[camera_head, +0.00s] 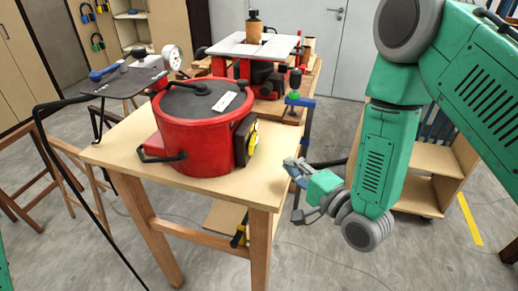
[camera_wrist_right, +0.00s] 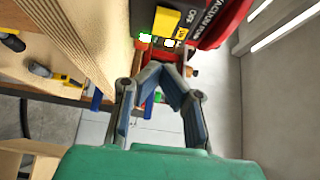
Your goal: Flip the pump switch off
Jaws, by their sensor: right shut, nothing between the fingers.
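The red vacuum pot (camera_head: 195,130) with its black lid stands on the wooden table. A black pump box (camera_head: 243,138) on its right side carries the yellow switch (camera_head: 253,145). In the right wrist view the yellow switch (camera_wrist_right: 165,22) is at the top, with a small bright green light (camera_wrist_right: 144,38) and a label beside it. Which way the switch is set is unclear. My right gripper (camera_head: 289,163) is shut and empty, right of the switch and apart from it, by the table's right edge. In the wrist view its fingertips (camera_wrist_right: 163,70) meet below the switch. My left gripper is out of view.
The wooden table (camera_head: 115,150) has bare room in front of the pot. A blue clamp (camera_head: 300,101) and a white-topped machine (camera_head: 250,47) stand behind. A pressure gauge (camera_head: 172,57) rises behind the pot. A black hose hangs at the left. A wooden shelf unit (camera_head: 420,190) stands behind my right arm.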

